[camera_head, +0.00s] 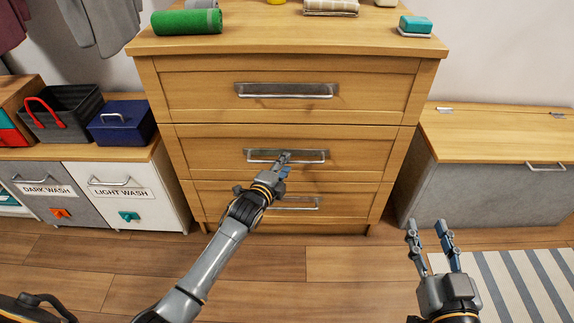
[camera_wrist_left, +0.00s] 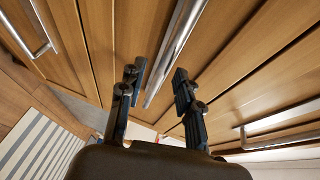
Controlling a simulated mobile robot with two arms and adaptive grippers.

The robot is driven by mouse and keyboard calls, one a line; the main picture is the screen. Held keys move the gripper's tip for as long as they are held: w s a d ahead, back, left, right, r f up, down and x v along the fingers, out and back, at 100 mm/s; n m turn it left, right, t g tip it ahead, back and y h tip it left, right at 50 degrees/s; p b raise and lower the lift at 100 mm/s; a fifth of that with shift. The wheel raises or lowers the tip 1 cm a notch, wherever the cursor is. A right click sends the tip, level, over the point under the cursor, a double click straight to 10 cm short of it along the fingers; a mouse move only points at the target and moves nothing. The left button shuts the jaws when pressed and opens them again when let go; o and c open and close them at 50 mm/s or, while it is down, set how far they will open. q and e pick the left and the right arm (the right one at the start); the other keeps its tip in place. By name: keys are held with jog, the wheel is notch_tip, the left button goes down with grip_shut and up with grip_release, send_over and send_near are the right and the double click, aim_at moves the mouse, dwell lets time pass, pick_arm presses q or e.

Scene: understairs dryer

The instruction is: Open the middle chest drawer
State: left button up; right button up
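The wooden chest has three drawers in view, all flush with its front. The middle drawer (camera_head: 355,150) is shut and has a long metal bar handle (camera_head: 310,156). My left gripper (camera_head: 283,160) is in front of that handle, near its middle. In the left wrist view, the two fingers (camera_wrist_left: 160,80) are apart, and the metal bar (camera_wrist_left: 178,45) shows between them. I cannot tell whether either finger touches the bar. My right gripper (camera_head: 428,230) is open and empty, low at the right over the floor, away from the chest.
The top drawer handle (camera_head: 286,90) and bottom drawer handle (camera_head: 298,203) are close above and below. Laundry cabinets (camera_head: 120,185) stand left of the chest, a grey bench (camera_head: 475,190) right. A striped rug (camera_head: 520,285) lies at lower right. Floor before the chest is clear.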

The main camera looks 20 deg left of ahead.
pick_arm(q)
jog(key=shift+b+x, duration=0.3)
jog(key=shift+x, duration=0.8)
pick_arm(e)
jog(key=shift+a+r+t+y, duration=0.2)
jog(key=shift+r+t, duration=0.4)
jog(key=shift+r, duration=0.4)
jog(key=shift+a+r+t+y, duration=0.1)
jog(key=shift+r+t+y, duration=0.1)
jog(key=shift+r+t, duration=0.6)
pick_arm(q)
jog(key=shift+c, duration=0.4)
pick_arm(e)
jog(key=shift+r, duration=0.15)
pick_arm(q)
grip_shut()
